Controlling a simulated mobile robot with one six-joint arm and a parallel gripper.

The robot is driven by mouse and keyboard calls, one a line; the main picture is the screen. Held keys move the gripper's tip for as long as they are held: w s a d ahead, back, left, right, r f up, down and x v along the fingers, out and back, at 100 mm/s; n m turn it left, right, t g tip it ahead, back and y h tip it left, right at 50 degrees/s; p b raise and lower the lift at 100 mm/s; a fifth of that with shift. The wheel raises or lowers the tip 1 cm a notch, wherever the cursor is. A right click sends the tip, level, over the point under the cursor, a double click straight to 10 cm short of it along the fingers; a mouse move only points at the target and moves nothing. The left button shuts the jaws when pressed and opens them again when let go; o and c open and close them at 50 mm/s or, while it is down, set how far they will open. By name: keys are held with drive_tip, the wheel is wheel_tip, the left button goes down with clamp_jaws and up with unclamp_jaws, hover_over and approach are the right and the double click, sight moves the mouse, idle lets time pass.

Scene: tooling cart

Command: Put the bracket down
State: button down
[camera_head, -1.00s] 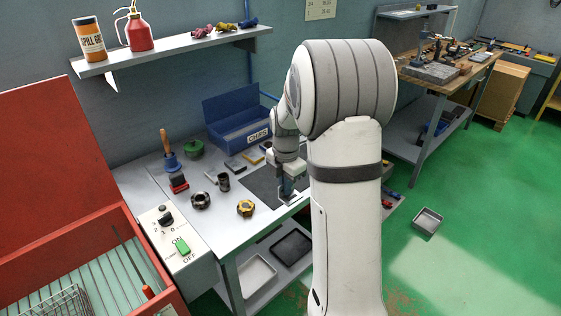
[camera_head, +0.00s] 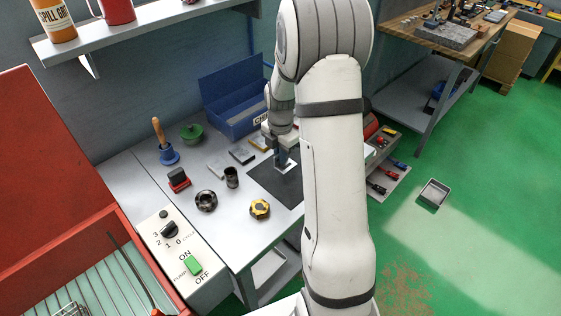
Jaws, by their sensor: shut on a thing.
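My gripper (camera_head: 283,160) points down over the dark mat (camera_head: 268,182) on the cart's grey top. It is shut on a small light-grey metal piece, which I take for the bracket (camera_head: 289,168). The bracket is at or just above the mat; I cannot tell whether it touches. My wrist and fingers hide part of it. My arm hides the mat's right side.
A blue bin (camera_head: 240,98) stands behind the mat. Left of the mat are a yellow-and-black ring (camera_head: 260,209), a dark cylinder (camera_head: 232,177) and a dark ring (camera_head: 206,201). A control box (camera_head: 179,252) is at the front left.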

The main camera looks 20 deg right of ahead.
drive_tip(key=shift+s+a+f, duration=0.1)
drive_tip(key=shift+f, duration=1.9)
drive_tip(key=shift+f, duration=0.1)
drive_tip(key=c, duration=1.6)
unclamp_jaws()
wheel_tip(320, 180, up, 11)
drive_tip(key=shift+f+b, duration=0.1)
drive_tip(key=shift+b, duration=0.25)
drive_tip(key=s+a+r+m+t, duration=0.1)
drive_tip(key=s+a+r+m, duration=0.4)
drive_tip(key=s+r+m, duration=0.45)
drive_tip(key=s+a+m, duration=0.1)
drive_tip(key=s+m, duration=0.3)
drive_tip(key=s+a+m+t, duration=0.1)
drive_tip(key=s+a+m, duration=0.1)
drive_tip(key=s+m, duration=0.2)
drive_tip(key=s+a+r+m+t, duration=0.1)
drive_tip(key=s+a+m, duration=0.1)
drive_tip(key=s+m, duration=0.3)
drive_tip(key=shift+s+r, duration=0.1)
drive_tip(key=shift+s, duration=0.45)
